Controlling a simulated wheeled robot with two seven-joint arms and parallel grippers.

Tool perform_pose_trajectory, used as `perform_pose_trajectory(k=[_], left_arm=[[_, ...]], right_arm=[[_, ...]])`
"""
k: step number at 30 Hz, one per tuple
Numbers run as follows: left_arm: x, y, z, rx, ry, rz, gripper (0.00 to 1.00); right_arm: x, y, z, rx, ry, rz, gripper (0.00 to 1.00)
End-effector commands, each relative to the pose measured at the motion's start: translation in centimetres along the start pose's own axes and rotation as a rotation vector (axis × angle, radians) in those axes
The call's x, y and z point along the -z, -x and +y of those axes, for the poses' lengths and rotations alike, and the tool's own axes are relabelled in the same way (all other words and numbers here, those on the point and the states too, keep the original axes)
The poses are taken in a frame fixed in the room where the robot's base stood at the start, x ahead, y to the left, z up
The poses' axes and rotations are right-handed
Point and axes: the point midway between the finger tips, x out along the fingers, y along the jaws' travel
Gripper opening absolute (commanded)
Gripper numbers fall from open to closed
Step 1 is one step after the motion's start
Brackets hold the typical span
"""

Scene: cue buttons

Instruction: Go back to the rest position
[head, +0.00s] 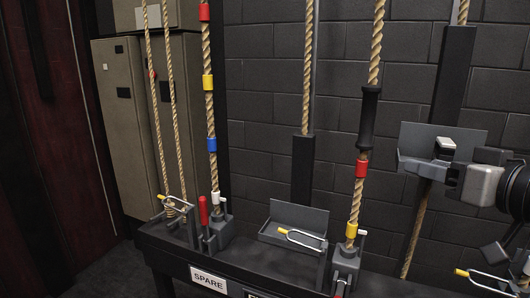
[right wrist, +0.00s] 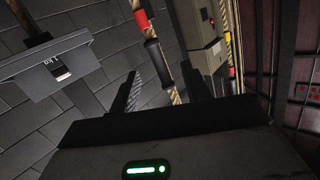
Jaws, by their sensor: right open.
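My right gripper (head: 478,190) comes in at the right edge of the head view, in front of the dark wall. Its two dark fingers also show in the right wrist view (right wrist: 158,78), spread apart with nothing held between them. A grey angled panel (head: 412,140) with a small pale and black button (head: 445,147) is beside and behind the gripper. My left gripper is in neither view.
A rope (head: 375,45) with a black sleeve (head: 368,118) hangs left of the gripper. A red-yellow-blue banded rope (head: 207,55) hangs farther left. A dark rail with a SPARE label (head: 209,280) carries rope locks and a grey tray (head: 300,216). A tall cabinet (head: 125,120) stands behind.

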Motion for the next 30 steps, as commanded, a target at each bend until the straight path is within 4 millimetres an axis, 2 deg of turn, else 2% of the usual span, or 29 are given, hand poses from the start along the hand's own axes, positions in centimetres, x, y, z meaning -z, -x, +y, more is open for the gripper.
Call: perform_pose_trajectory(k=[1, 2, 3, 5, 7, 10, 12, 15, 18, 21, 24, 30], left_arm=[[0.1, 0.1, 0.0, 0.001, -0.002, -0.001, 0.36], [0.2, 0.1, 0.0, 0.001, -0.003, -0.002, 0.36], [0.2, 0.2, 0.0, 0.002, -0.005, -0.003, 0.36], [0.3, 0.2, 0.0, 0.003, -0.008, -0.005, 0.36], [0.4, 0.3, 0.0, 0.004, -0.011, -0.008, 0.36], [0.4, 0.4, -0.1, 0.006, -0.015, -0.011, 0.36], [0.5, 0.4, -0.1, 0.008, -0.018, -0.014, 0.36], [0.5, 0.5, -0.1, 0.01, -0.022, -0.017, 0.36], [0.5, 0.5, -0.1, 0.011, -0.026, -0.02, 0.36], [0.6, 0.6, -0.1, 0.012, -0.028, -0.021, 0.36], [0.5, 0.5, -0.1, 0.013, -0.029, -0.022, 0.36], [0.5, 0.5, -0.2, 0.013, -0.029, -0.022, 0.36]], right_arm=[[-3.2, -1.4, 0.1, -0.005, -0.025, -0.039, 0.47], [-5.0, -2.1, 0.2, -0.012, -0.032, -0.058, 0.47], [-7.8, -3.0, 0.2, -0.021, -0.043, -0.084, 0.47], [-12.4, -4.0, -0.1, -0.036, -0.052, -0.127, 0.47], [-17.7, -4.4, -0.8, -0.052, -0.056, -0.176, 0.47], [-25.2, -3.7, -2.6, -0.07, -0.051, -0.246, 0.47], [-29.9, -2.5, -4.5, -0.075, -0.04, -0.292, 0.47], [-35.4, -0.2, -7.4, -0.076, -0.02, -0.348, 0.47], [-39.0, 2.0, -10.1, -0.07, -0.001, -0.387, 0.47], [-41.1, 3.6, -12.0, -0.064, 0.015, -0.409, 0.47], [-42.0, 4.4, -13.0, -0.059, 0.024, -0.418, 0.47], [-42.1, 4.5, -13.1, -0.058, 0.028, -0.419, 0.47]])
